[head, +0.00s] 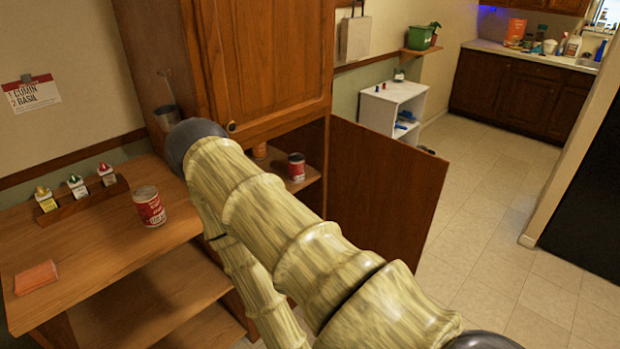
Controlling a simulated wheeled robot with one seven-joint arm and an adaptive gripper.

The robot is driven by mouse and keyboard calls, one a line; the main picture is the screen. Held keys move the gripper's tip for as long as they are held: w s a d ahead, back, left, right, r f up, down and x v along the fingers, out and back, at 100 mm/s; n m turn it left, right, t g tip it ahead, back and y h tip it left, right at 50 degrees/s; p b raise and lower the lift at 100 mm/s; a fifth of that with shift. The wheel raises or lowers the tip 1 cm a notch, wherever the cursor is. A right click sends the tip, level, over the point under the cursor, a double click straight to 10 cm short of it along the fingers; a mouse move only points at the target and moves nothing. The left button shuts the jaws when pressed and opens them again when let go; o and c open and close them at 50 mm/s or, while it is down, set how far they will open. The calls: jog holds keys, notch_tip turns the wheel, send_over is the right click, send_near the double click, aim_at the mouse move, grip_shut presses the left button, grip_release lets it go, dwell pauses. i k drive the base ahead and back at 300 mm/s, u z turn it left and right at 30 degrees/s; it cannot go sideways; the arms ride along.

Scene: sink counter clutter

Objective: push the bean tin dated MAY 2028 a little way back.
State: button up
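A red tin with a pale label band (149,206) stands upright on the wooden counter (90,255), left of my arm. A second, similar red tin (296,167) stands on a shelf inside the open wooden cabinet. The print on both is too small to read, so I cannot tell which is dated MAY 2028. My pale, ribbed arm crosses the middle of the view and hides part of the counter and cabinet. My gripper does not show.
A wooden rack (82,202) with several small bottles stands at the counter's back. An orange sponge-like block (36,277) lies at the front left. The open cabinet door (385,195) juts out right of the shelf. Bare counter lies between block and counter tin.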

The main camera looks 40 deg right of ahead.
aim_at(296, 169)
jog(key=z, duration=0.7)
jog(key=i, duration=1.35)
jog(key=z, duration=1.05)
